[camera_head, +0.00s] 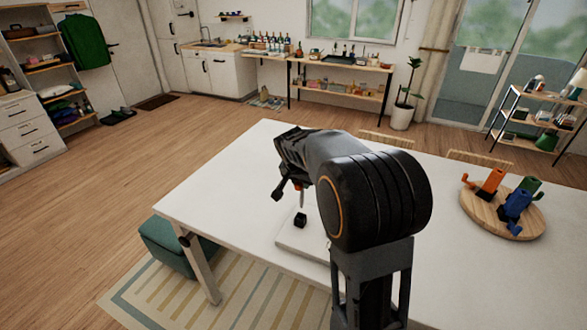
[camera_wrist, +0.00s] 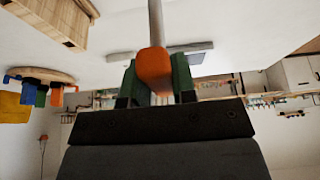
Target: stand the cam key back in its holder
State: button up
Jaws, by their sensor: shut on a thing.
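The cam key appears to be the thing with an orange handle (camera_wrist: 154,70) and a thin grey shaft (camera_wrist: 155,22) in the wrist view. My gripper (camera_wrist: 155,84) is shut on the orange handle; the shaft runs out of the top of the frame. In the head view my gripper (camera_head: 295,187) is above the white table, with the shaft pointing down. A small black block (camera_head: 300,220) is below it, over a pale flat plate (camera_head: 290,238). This may be the holder; I cannot tell whether the shaft touches or enters it. My arm hides part of the plate.
The white table (camera_head: 235,185) has clear room to the left. A round wooden board (camera_head: 475,214) at the right bears orange, green and blue pieces. Chairs (camera_head: 387,140) stand behind the table. A green stool (camera_head: 160,235) is at its left front.

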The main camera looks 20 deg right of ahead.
aim_at(301, 203)
jog(key=shift+w, duration=0.35)
jog(key=shift+s, duration=0.1)
jog(key=shift+b, duration=0.3)
jog(key=shift+a+f, duration=0.1)
jog(key=shift+f, duration=0.15)
jog(key=shift+f+b, duration=1.75)
jog(key=shift+b, duration=0.2)
jog(key=shift+f+b, duration=2.5)
jog(key=shift+b, duration=0.2)
jog(key=o, duration=1)
